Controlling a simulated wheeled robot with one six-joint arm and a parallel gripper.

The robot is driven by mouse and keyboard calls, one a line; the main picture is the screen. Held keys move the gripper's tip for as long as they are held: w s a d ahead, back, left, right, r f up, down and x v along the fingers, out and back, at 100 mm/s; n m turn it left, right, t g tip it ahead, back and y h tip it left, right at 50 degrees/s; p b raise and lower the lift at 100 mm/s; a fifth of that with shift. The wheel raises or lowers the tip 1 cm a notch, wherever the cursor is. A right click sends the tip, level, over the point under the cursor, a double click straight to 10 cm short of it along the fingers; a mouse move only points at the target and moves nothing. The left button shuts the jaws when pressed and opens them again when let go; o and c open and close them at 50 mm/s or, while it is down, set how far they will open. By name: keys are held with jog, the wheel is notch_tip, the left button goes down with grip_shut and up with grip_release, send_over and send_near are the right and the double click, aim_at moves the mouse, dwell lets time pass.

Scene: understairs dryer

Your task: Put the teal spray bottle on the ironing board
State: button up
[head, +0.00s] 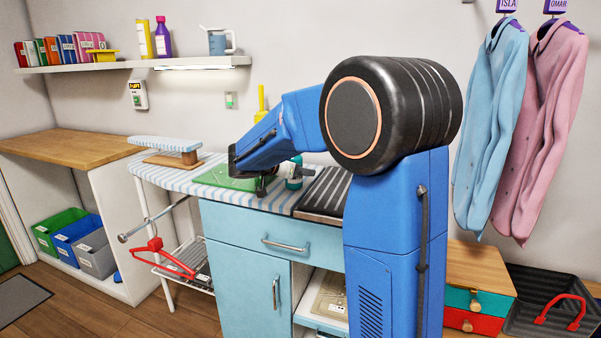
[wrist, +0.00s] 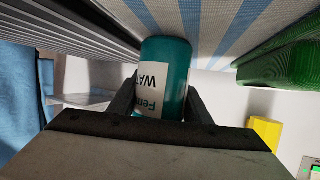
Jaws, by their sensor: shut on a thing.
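The teal spray bottle (wrist: 177,62) with a white label is between the two fingers of my gripper (wrist: 158,103) in the wrist view. My gripper is shut on it. In the head view the bottle (head: 294,183) shows just right of my gripper (head: 268,183), low over the blue-and-white striped ironing board (head: 272,200). The board's striped cover (wrist: 225,25) lies right by one end of the bottle in the wrist view. I cannot tell whether the bottle touches it. My arm hides part of the board.
A green item (head: 222,178) lies on the board left of my gripper. A dark ribbed panel (head: 325,192) is to the right. A small sleeve board (head: 165,146) stands at the left end. A yellow bottle (head: 261,104) shows behind my arm.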

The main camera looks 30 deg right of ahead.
jog(key=shift+f, duration=0.15)
jog(key=o, duration=1.3)
jog(key=shift+f, duration=0.15)
